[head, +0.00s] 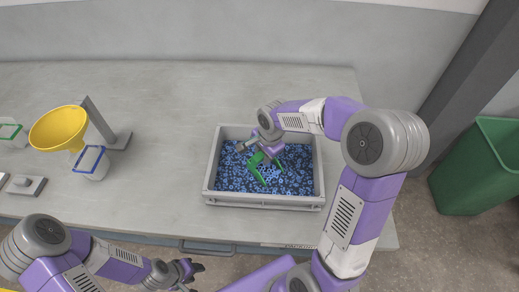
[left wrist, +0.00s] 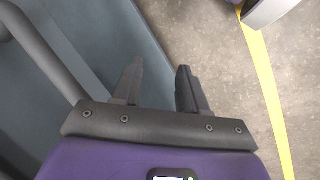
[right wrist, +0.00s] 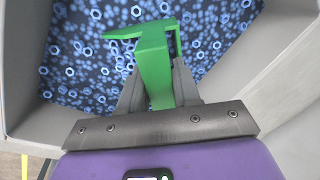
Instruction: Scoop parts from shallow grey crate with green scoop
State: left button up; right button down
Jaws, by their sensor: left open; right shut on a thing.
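The shallow grey crate (head: 265,200) stands on the table and holds many small blue ring-like parts (head: 235,178). My right gripper (head: 268,153) is over the crate, shut on the green scoop (head: 258,170). In the right wrist view the green scoop (right wrist: 154,65) sits between the fingers, its handle pointing toward the palm. The scoop's head is at or just above the blue parts (right wrist: 85,70); I cannot tell whether it is in them. My left gripper (head: 192,268) is open and empty in front of the table edge. Its two fingers are apart in the left wrist view (left wrist: 160,85).
A yellow funnel (head: 58,128) on a stand is at the left of the table, with a blue-rimmed container (head: 90,162) beside it. A green-rimmed container (head: 12,134) is at the far left. A green bin (head: 478,170) stands on the floor at right. The table between funnel and crate is clear.

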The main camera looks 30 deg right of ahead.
jog(key=shift+s+d+f, duration=0.1)
jog(key=shift+s+d, duration=0.1)
jog(key=shift+s, duration=0.6)
jog(key=shift+s+d, duration=0.2)
jog(key=shift+s, duration=0.6)
jog(key=shift+s+d+f, duration=0.1)
jog(key=shift+s+d, duration=0.1)
jog(key=shift+s, duration=0.6)
jog(key=shift+r+g+p, duration=0.2)
jog(key=shift+g+p, duration=0.1)
jog(key=shift+p, duration=0.2)
jog(key=shift+w+a+r+g+p, duration=0.1)
jog(key=shift+w+r+g+p, duration=0.15)
jog(key=shift+w+g+p, duration=0.55)
notch_tip(320, 180, up, 13)
jog(key=w+g+h+p, duration=0.1)
jog(key=w+p, duration=0.1)
jog(key=p, duration=1)
jog(key=shift+w+a+f+p, duration=0.15)
jog(key=shift+w+a+p, duration=0.15)
jog(key=shift+a+p, duration=0.1)
